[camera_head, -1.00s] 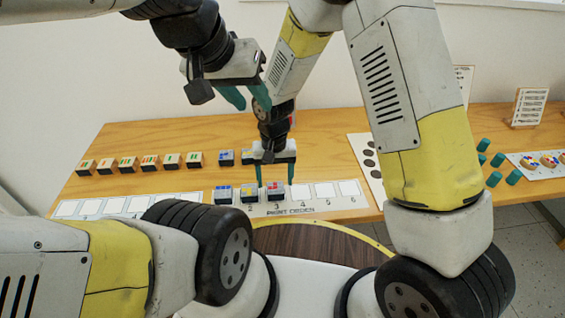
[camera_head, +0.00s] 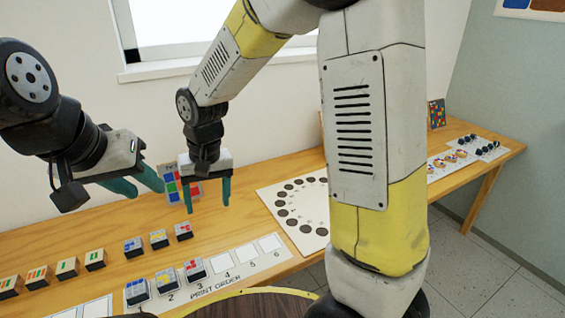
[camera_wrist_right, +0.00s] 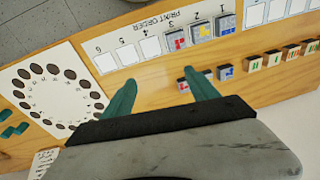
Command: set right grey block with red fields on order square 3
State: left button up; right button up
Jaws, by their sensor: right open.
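The grey block with red fields (camera_head: 195,268) sits on order square 3 of the print order sheet (camera_head: 244,284); it also shows in the right wrist view (camera_wrist_right: 176,38). Grey blocks with coloured fields stand on square 1 (camera_head: 137,292) and square 2 (camera_head: 167,283). Another grey block with red fields (camera_head: 183,230) stands in the row behind, partly behind a finger in the wrist view. My right gripper (camera_head: 207,198) is open and empty, raised above the table behind the sheet. My left gripper (camera_head: 138,186) is open and empty, in the air to its left.
Squares 4 to 6 are bare. Grey blocks with blue (camera_head: 133,246) and yellow (camera_head: 158,239) fields and several striped blocks (camera_head: 67,267) continue the back row. A white sheet with dark round spots (camera_head: 298,212) lies to the right. A colour card (camera_head: 172,190) stands behind.

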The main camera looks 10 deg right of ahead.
jog(key=s+d+r+m+t, duration=0.1)
jog(key=s+d+r+t, duration=0.1)
jog(key=s+d+r, duration=0.4)
jog(key=s+d+r+m+t+y, duration=0.1)
jog(key=s+d+r+t, duration=0.2)
jog(key=d, duration=1)
jog(key=v, duration=0.6)
jog(key=shift+a, duration=0.3)
